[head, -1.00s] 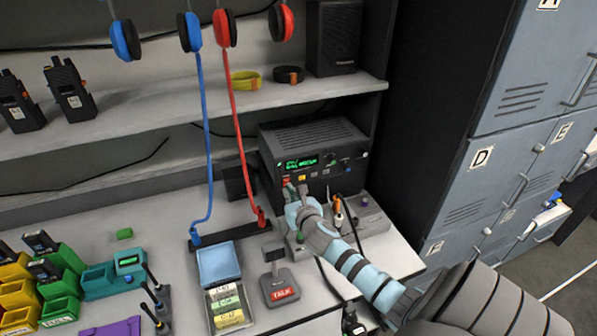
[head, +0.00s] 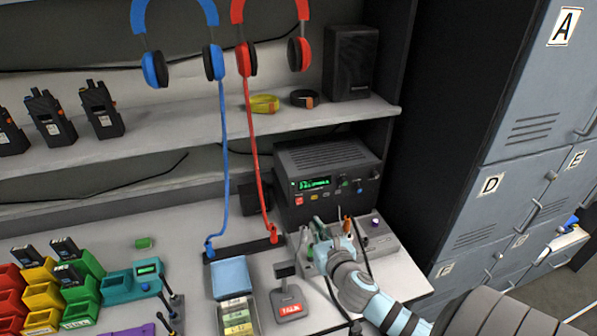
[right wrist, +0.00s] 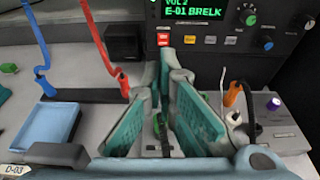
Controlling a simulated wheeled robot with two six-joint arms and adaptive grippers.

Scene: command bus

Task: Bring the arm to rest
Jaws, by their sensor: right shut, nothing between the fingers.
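My right arm comes in from the lower right in the head view. Its gripper (head: 319,230) is shut and empty, its fingers pointing at the lower front of the black radio (head: 327,166). It is in front of a grey box (head: 378,240) with knobs and plugs, and hides part of it. The radio's display is lit green. I cannot tell whether the fingertips touch anything. My left gripper is out of view.
A TALK microphone stand (head: 288,299) and a blue tray (head: 231,277) stand left of the gripper. Blue (head: 224,150) and red (head: 259,150) headset cords hang to a black strip. A shelf (head: 200,140) runs above; grey lockers (head: 515,185) stand at right.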

